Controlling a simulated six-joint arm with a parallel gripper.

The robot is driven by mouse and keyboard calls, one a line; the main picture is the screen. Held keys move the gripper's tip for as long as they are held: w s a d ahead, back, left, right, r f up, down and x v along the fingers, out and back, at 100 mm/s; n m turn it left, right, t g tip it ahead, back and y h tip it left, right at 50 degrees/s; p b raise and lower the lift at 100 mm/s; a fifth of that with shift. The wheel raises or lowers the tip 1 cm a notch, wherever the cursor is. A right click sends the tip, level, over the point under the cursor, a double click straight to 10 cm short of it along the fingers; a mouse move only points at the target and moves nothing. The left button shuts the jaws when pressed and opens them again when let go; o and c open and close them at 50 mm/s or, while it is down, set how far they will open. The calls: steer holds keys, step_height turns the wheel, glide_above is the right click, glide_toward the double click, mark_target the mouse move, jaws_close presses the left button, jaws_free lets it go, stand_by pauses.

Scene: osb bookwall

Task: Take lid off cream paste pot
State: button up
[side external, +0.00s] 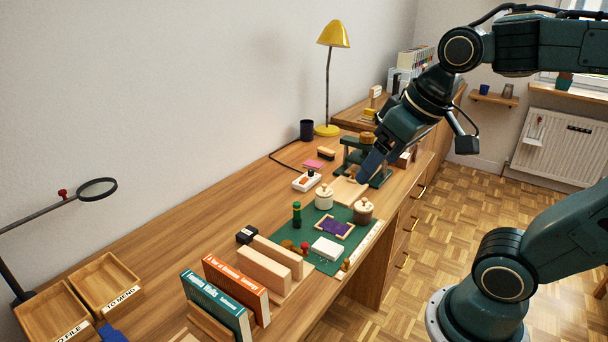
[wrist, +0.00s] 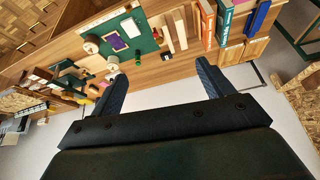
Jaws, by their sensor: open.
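The cream paste pot (side external: 324,200) stands upright on the back edge of the green mat, with a lid with a wooden knob (side external: 324,187) on top. It also shows in the wrist view (wrist: 112,66), left of centre near the left finger. A similar brown pot (side external: 363,213) with a light lid stands to its right, and it shows in the wrist view (wrist: 91,47). My gripper (side external: 368,170) is beyond the pots in the side view, above the desk and apart from both. In the wrist view its two fingers (wrist: 161,70) are spread with nothing between them.
The green mat (side external: 286,228) also holds a green bottle (side external: 297,213), a purple framed piece (side external: 335,227) and a white block (side external: 327,248). A green press-like stand (side external: 350,158) is close behind my gripper. Books (side external: 236,285) stand at the front.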

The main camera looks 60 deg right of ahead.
steer(key=w+d+f+m+g+h, duration=0.1)
steer(key=w+d+m, duration=0.2)
steer(key=w+d, duration=0.45)
steer(key=w+d+m+g, duration=0.1)
steer(key=w+d+m, duration=0.3)
steer(key=w, duration=0.7)
steer(key=w+d+f+m+g, duration=0.1)
steer(key=w+d+f+m, duration=0.1)
steer(key=w+d+f, duration=0.3)
steer(key=w+d+f+m+g, duration=0.1)
steer(key=w+d+f+m, duration=0.2)
steer(key=d+f, duration=0.9)
steer(key=shift+w+d+g, duration=0.3)
steer(key=shift+w+d, duration=0.45)
steer(key=shift+w, duration=0.45)
steer(key=shift+f, duration=0.1)
glide_above(325, 185)
steer(key=shift+s+a+f, duration=0.1)
steer(key=shift+a+f, duration=0.1)
steer(key=shift+f, duration=1.95)
steer(key=shift+a+f, duration=0.15)
steer(key=shift+f, duration=1.95)
steer(key=shift+f, duration=0.1)
